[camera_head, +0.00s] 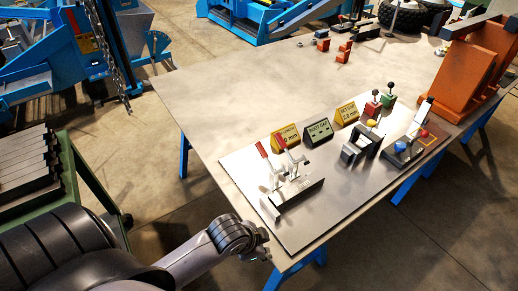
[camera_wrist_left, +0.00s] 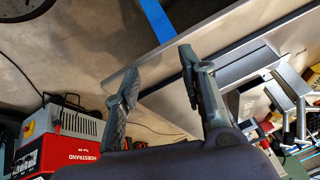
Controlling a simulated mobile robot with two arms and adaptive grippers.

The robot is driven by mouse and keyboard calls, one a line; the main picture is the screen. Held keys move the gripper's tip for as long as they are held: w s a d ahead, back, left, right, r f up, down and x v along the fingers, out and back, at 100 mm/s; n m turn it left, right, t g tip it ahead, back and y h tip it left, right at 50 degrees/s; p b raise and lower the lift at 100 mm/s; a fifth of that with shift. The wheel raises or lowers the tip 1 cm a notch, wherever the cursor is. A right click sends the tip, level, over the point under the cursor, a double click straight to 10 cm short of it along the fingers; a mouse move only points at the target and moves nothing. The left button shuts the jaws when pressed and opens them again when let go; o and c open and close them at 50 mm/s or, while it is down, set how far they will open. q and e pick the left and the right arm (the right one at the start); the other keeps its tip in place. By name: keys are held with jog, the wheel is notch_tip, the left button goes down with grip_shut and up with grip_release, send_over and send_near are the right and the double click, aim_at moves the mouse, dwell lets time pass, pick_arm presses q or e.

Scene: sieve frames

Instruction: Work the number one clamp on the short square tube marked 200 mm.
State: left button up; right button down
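Two toggle clamps with red handles stand side by side on the metal plate, a left clamp (camera_head: 271,172) and a right clamp (camera_head: 291,163). Both handles point up and lean left. I cannot read which is number one. A short dark square tube (camera_head: 298,196) lies in front of them; its marking is too small to read. My left gripper (camera_head: 264,252) is near the table's front corner, in front of the plate and apart from clamps and tube. In the left wrist view its two fingers (camera_wrist_left: 158,72) are spread with nothing between them. My right gripper is not in view.
A dark bracket (camera_head: 360,147) is to the right. An orange angle fixture (camera_head: 468,70) stands far right. The table's left middle (camera_head: 215,95) is clear.

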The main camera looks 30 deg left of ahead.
pick_arm(q)
jog(key=w+r+m, duration=0.1)
jog(key=w+a+r+m, duration=0.1)
jog(key=w, duration=0.1)
jog(key=w+r+m+t, duration=0.1)
jog(key=w+m, duration=0.1)
jog(key=shift+w+a+r, duration=0.2)
jog(key=shift+w+a, duration=0.05)
jog(key=w+a+r+m, duration=0.3)
jog(key=w+r+m, duration=0.2)
jog(key=m+t+y, duration=0.1)
jog(key=m, duration=0.7)
send_near(259, 147)
jog(key=p+x, duration=0.1)
jog(key=x, duration=1)
jog(key=shift+c, duration=0.6)
grip_shut()
